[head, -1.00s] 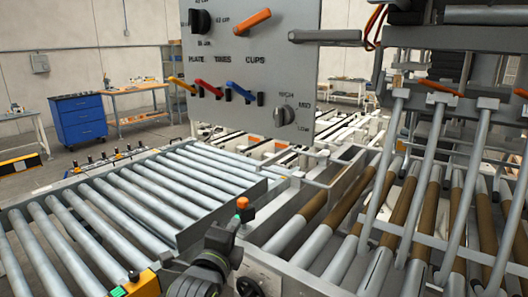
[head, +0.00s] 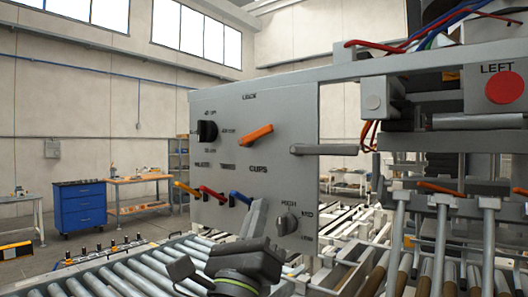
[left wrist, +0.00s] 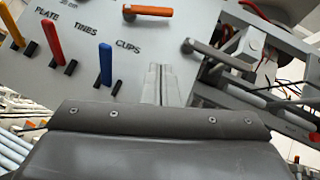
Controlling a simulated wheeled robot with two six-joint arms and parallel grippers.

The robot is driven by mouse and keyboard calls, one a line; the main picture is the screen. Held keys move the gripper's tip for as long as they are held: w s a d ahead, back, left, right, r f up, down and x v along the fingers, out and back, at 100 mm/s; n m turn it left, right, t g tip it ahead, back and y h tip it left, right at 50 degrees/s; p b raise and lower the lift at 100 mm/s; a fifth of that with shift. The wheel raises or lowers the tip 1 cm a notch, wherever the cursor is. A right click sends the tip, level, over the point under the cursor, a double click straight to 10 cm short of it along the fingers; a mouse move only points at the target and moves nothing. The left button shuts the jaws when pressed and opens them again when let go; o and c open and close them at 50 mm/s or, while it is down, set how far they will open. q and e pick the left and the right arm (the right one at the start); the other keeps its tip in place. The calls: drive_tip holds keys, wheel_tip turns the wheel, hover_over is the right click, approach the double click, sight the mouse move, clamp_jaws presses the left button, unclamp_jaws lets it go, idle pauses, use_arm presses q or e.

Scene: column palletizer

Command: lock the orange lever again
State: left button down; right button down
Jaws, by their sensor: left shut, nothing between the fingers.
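The orange lever (head: 256,135) sits on the upper part of the grey control panel (head: 228,215), slanted with its right end higher. In the left wrist view the orange lever (left wrist: 148,11) shows at the top edge. My left gripper (head: 257,214) is in front of the panel's lower part, below the orange lever and beside the blue lever (head: 240,198). Its fingers (left wrist: 161,85) are shut with nothing between them and point up at the panel, apart from the lever. My right gripper is in neither view.
Yellow (head: 187,189) and red (head: 212,194) levers are left of the blue one. A black knob (head: 207,131) and a lower knob (head: 286,223) stick out. A grey bar handle (head: 323,149) juts from the panel's right edge. Rollers (head: 130,276) lie below.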

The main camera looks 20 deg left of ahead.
sight(255, 136)
use_arm(q)
drive_tip(key=p+x, duration=0.6)
drive_tip(key=x, duration=0.4)
drive_tip(key=shift+w+r, duration=0.15)
drive_tip(key=shift+r, duration=0.15)
drive_tip(key=shift+w+a+r+p, duration=0.1)
drive_tip(key=shift+a+r+p, duration=0.1)
drive_tip(key=shift+r+p, duration=0.25)
drive_tip(key=shift+a+r+p, duration=0.15)
drive_tip(key=shift+r+p, duration=0.2)
drive_tip(key=shift+r, duration=0.15)
drive_tip(key=shift+a+r+p, duration=0.3)
drive_tip(key=shift+r+p, duration=0.1)
drive_tip(key=shift+r, duration=0.15)
